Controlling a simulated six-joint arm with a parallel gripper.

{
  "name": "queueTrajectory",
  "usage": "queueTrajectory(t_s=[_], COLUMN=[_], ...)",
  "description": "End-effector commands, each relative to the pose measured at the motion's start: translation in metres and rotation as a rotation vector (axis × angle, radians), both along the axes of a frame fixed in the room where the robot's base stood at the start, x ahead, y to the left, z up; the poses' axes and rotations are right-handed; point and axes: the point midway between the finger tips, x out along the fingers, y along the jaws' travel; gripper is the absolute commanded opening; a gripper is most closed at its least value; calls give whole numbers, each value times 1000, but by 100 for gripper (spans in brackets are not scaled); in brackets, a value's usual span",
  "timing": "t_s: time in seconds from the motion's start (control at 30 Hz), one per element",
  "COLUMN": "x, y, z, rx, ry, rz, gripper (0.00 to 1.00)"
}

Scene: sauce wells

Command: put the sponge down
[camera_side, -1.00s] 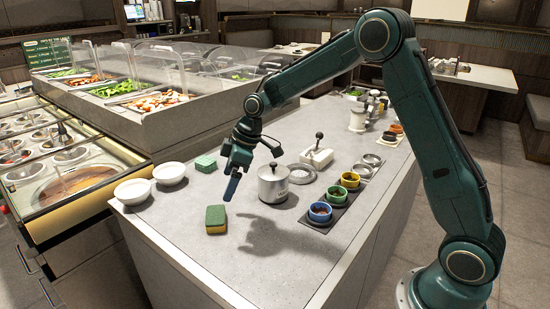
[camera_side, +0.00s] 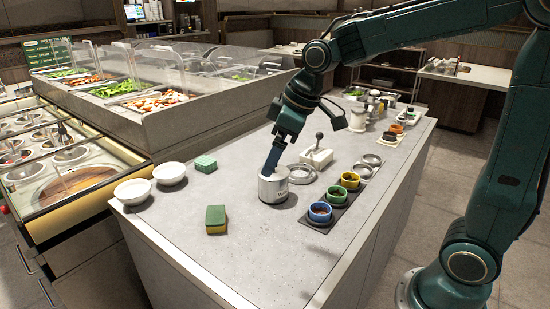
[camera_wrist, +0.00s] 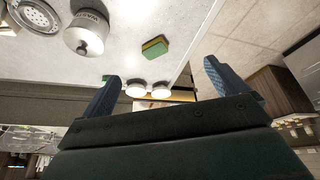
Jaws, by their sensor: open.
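A green and yellow sponge (camera_side: 215,219) lies on the grey counter (camera_side: 250,255), left of the metal pot. It also shows in the wrist view (camera_wrist: 155,48), apart from my fingers. A second, pale green sponge (camera_side: 205,164) lies farther back, beside the white bowls. My gripper (camera_side: 272,166) is above the counter, its fingers overlapping the pot's top in the side view. In the wrist view my gripper (camera_wrist: 161,72) is open, with fingers wide apart and nothing between them. I cannot tell from the side view how far the fingertips are from the pot.
The lidded metal pot (camera_side: 273,188) stands mid-counter. A blue cup (camera_side: 320,212) and other coloured cups stand in a dark holder to its right. Two white bowls (camera_side: 132,191) (camera_side: 169,173) stand at the left edge. The front of the counter is clear.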

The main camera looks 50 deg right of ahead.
Motion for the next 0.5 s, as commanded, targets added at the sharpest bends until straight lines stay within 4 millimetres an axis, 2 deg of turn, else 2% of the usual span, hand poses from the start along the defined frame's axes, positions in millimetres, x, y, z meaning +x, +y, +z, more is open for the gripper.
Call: queueTrajectory(t_s=[0.03,0.2,0.5], x=[-13,-54,-125], y=[0,-2,-8], z=[7,19,26], rx=[0,4,23], ry=[-9,-23,-51], rz=[-24,-108,-263], gripper=[98,98,98])
